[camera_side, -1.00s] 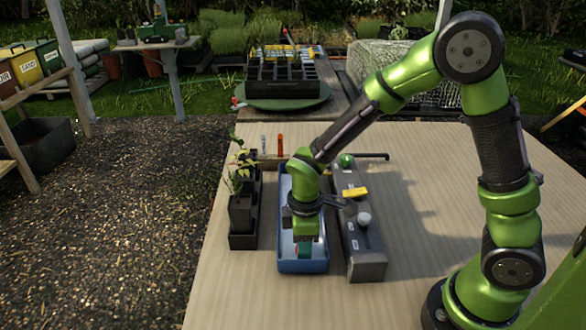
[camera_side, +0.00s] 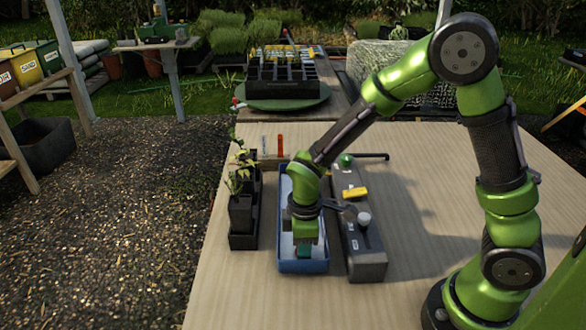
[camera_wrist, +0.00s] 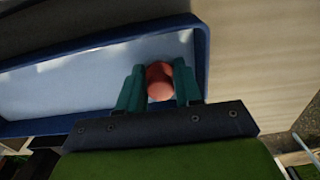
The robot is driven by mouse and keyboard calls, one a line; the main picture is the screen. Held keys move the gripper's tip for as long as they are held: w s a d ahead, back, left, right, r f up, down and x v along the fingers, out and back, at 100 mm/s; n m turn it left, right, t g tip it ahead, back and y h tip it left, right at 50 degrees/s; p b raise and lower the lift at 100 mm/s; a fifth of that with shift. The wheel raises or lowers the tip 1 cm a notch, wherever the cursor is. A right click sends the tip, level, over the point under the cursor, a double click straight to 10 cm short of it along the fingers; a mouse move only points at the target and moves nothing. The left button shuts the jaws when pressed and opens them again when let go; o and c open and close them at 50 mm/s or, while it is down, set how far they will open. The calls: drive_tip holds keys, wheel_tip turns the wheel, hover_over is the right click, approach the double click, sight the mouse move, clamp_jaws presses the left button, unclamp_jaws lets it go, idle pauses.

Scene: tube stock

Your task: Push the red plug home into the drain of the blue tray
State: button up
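The blue tray (camera_side: 281,262) lies lengthwise on the table, with a pale inner floor. My gripper (camera_side: 304,252) points down inside its near end, its teal fingertips at or close to the floor. In the wrist view my gripper (camera_wrist: 159,80) has one teal finger on each side of the round red plug (camera_wrist: 160,84), and both appear to touch it. The plug is near the tray's end wall and is hidden in the side view. The drain is hidden, so I cannot tell how deep the plug sits.
Black pots with seedlings (camera_side: 241,213) stand close on the tray's left. A black cell tray (camera_side: 282,70) stands behind. The table's right side is clear.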

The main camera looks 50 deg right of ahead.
drive_tip(key=shift+o, duration=0.5)
drive_tip(key=shift+f, duration=0.2)
drive_tip(key=shift+o, duration=0.4)
wheel_tip(320, 180, up, 17)
drive_tip(key=shift+r, duration=0.15)
drive_tip(key=s+d+r+m+t+y, duration=0.1)
drive_tip(key=s+d+r+m+t, duration=0.1)
drive_tip(key=s+m, duration=0.3)
drive_tip(key=s+d+r+m+t+y, duration=0.1)
drive_tip(key=s+d+r+m+t, duration=0.2)
drive_tip(key=s+m+t, duration=0.2)
drive_tip(key=m, duration=0.2)
drive_tip(key=shift+d+r+m, duration=0.25)
drive_tip(key=shift+d+m, duration=0.15)
